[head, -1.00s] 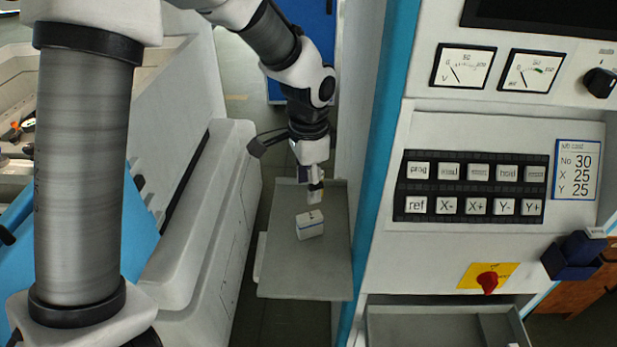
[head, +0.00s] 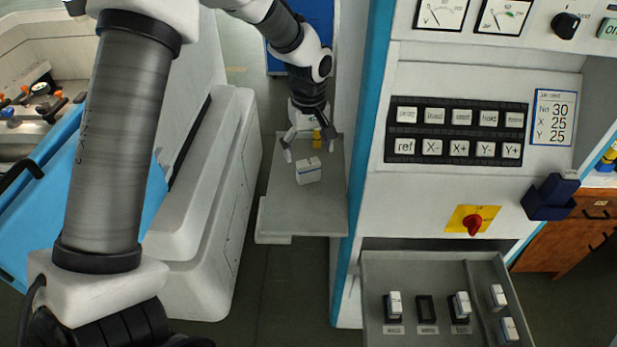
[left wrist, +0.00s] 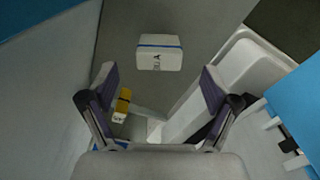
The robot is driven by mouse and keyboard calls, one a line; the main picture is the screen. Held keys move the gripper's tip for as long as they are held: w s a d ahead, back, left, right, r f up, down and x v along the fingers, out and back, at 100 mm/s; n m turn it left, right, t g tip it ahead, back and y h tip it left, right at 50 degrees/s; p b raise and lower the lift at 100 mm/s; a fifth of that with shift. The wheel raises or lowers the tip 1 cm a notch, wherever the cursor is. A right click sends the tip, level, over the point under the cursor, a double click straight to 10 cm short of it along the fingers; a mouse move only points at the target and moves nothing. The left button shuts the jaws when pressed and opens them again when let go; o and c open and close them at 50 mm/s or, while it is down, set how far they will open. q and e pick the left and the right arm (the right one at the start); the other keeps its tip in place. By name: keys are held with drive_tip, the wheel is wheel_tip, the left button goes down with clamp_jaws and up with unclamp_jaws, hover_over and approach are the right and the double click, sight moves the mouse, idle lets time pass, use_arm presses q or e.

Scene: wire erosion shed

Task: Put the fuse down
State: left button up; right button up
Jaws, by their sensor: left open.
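A small yellow and white piece (head: 317,139), which looks like the fuse, is at the far end of the grey shelf. It also shows in the left wrist view (left wrist: 123,104), beside the left-hand finger; I cannot tell if they touch. My left gripper (head: 310,152) is open above the shelf, its fingers spread on either side of that piece. The fingers also show in the left wrist view (left wrist: 160,88), with nothing clamped between them. A white block with a blue stripe (head: 308,171) sits on the shelf just in front of the fingers. My right gripper is not seen.
The grey shelf (head: 300,220) has bare room at its near end. The machine's control panel (head: 455,190) stands to its right. Below it, an open drawer (head: 375,270) holds several white pieces, some in dark sockets, and an empty-looking dark socket (head: 427,308). A white cabinet (head: 205,220) stands left.

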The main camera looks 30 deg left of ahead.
sight(308, 171)
use_arm(q)
drive_tip(key=f, duration=0.3)
drive_tip(key=shift+w+a+p, duration=0.3)
drive_tip(key=shift+w+a, duration=0.1)
drive_tip(key=f, duration=0.1)
drive_tip(key=f+p, duration=0.1)
drive_tip(key=f, duration=0.1)
drive_tip(key=shift+s+d+f+p, duration=0.25)
drive_tip(key=shift+s+f+p, duration=0.05)
drive_tip(key=shift+s+p, duration=0.05)
drive_tip(key=shift+f, duration=0.4)
drive_tip(key=shift+w+a+f, duration=0.1)
drive_tip(key=shift+w+f, duration=0.1)
drive_tip(key=shift+f, duration=0.05)
drive_tip(key=c, duration=0.5)
drive_tip(key=shift+s+r, duration=0.1)
drive_tip(key=shift+r, duration=0.05)
drive_tip(key=c, duration=0.9)
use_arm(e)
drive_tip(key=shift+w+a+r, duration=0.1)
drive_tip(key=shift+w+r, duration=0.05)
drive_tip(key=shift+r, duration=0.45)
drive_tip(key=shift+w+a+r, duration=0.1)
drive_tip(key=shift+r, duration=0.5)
